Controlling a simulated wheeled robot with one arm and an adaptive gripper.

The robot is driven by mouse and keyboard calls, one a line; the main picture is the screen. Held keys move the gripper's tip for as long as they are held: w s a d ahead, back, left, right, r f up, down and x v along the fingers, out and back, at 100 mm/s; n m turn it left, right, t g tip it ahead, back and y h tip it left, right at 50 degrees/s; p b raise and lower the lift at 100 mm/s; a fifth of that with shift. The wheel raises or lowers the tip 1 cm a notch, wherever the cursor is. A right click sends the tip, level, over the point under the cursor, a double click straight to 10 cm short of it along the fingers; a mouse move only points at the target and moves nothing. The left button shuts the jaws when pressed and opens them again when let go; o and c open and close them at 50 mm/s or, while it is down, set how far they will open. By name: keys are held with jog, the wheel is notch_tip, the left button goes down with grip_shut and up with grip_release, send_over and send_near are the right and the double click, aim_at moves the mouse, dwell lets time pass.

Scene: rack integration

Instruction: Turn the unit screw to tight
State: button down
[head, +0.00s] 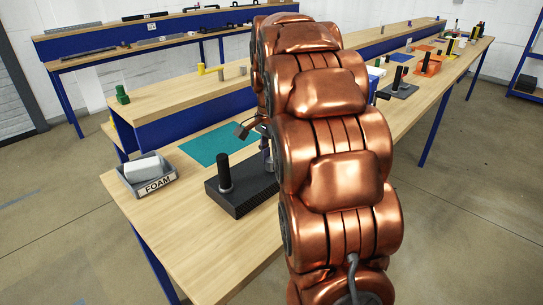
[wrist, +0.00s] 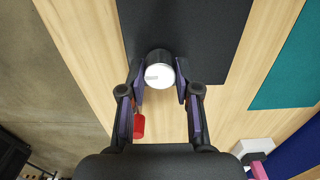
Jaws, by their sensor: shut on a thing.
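The unit is a dark block (head: 240,190) on the wooden bench, with a black upright post (head: 224,173) near its left end in the head view. In the wrist view the unit shows as a dark flat panel (wrist: 205,30). A short black cylinder with a white top (wrist: 159,75), which appears to be the unit screw, stands at its near edge. A small grey mark shows on the white top. My gripper (wrist: 160,88) is shut on this screw, one finger on each side. In the head view my arm hides the grip.
A red piece (wrist: 139,126) lies below the left finger in the wrist view. A teal mat (head: 212,144) lies behind the unit. A grey tray labelled FOAM (head: 148,177) holds a white block at left. The bench front is clear.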

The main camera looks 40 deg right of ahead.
jog(key=m+p, duration=0.2)
jog(key=m, duration=0.3)
jog(key=shift+r+m, duration=0.15)
jog(key=shift+m, duration=0.15)
jog(key=m+p, duration=0.1)
jog(key=m, duration=0.1)
jog(key=shift+m+p, duration=0.3)
jog(key=shift+m, duration=0.1)
dwell(0.6)
jog(key=c, duration=0.8)
grip_release()
notch_tip(320, 180, up, 12)
dwell(0.4)
